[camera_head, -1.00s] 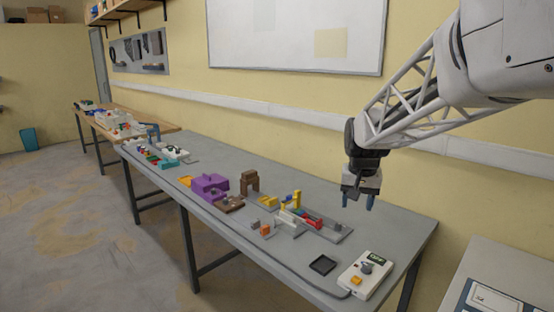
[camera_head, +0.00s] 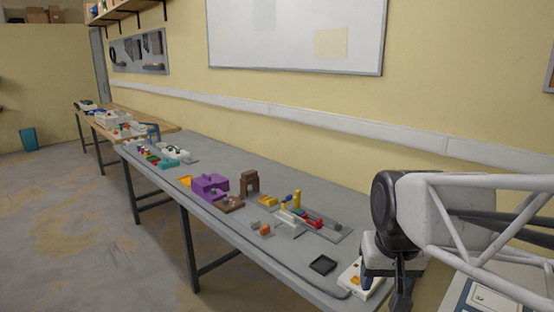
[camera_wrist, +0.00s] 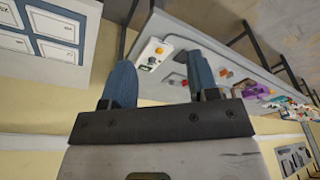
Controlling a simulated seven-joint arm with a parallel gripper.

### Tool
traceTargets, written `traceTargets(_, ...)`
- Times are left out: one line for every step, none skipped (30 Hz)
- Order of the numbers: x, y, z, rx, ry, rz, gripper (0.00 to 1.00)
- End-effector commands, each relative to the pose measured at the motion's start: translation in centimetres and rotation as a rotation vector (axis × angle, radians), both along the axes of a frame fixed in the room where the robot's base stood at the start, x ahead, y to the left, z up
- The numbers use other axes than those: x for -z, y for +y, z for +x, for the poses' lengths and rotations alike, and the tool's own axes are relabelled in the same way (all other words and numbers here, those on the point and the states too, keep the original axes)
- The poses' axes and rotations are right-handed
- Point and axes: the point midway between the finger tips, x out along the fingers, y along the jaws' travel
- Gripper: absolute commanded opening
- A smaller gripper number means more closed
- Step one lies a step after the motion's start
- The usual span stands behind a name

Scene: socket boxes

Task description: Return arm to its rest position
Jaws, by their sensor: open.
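My gripper (camera_wrist: 162,85) is open and empty in the wrist view, with its two blue fingers apart. In the head view my gripper (camera_head: 385,290) hangs at the lower right, in front of the white control box with an orange button (camera_head: 355,281), and hides part of it. The control box also shows in the wrist view (camera_wrist: 153,54), beyond the fingers. The grey table (camera_head: 290,262) runs from the lower right to the far left.
A black square tray (camera_head: 323,265) lies beside the control box. Coloured blocks (camera_head: 310,219), a brown arch (camera_head: 249,182) and a purple box (camera_head: 208,185) stand along the table. A whiteboard (camera_head: 290,35) hangs on the yellow wall.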

Motion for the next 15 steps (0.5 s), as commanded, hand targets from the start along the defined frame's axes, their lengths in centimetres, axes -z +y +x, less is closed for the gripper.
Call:
traceTargets(0.4, 0.1, -1.4, -0.009, -0.006, -0.002, 0.54)
traceTargets(0.6, 0.1, -2.1, -0.014, -0.008, -0.003, 0.54)
traceTargets(0.9, 0.1, -3.0, -0.021, -0.011, -0.004, 0.54)
traceTargets(1.2, 0.2, -3.6, -0.025, -0.013, -0.005, 0.54)
traceTargets(1.4, 0.2, -4.2, -0.029, -0.015, -0.006, 0.54)
traceTargets(1.7, 0.2, -5.0, -0.033, -0.017, -0.007, 0.54)
traceTargets(1.9, 0.3, -5.4, -0.037, -0.019, -0.008, 0.54)
traceTargets(2.1, 0.3, -5.9, -0.04, -0.021, -0.009, 0.54)
traceTargets(2.3, 0.3, -6.4, -0.045, -0.022, -0.009, 0.54)
traceTargets(2.4, 0.3, -6.7, -0.048, -0.024, -0.01, 0.54)
traceTargets(2.5, 0.3, -7.0, -0.05, -0.025, -0.01, 0.54)
traceTargets(2.7, 0.3, -7.3, -0.052, -0.025, -0.011, 0.54)
traceTargets(2.8, 0.3, -7.5, -0.054, -0.024, -0.011, 0.54)
traceTargets(2.9, 0.3, -7.6, -0.055, -0.024, -0.011, 0.54)
traceTargets(3.0, 0.3, -7.7, -0.056, -0.024, -0.012, 0.54)
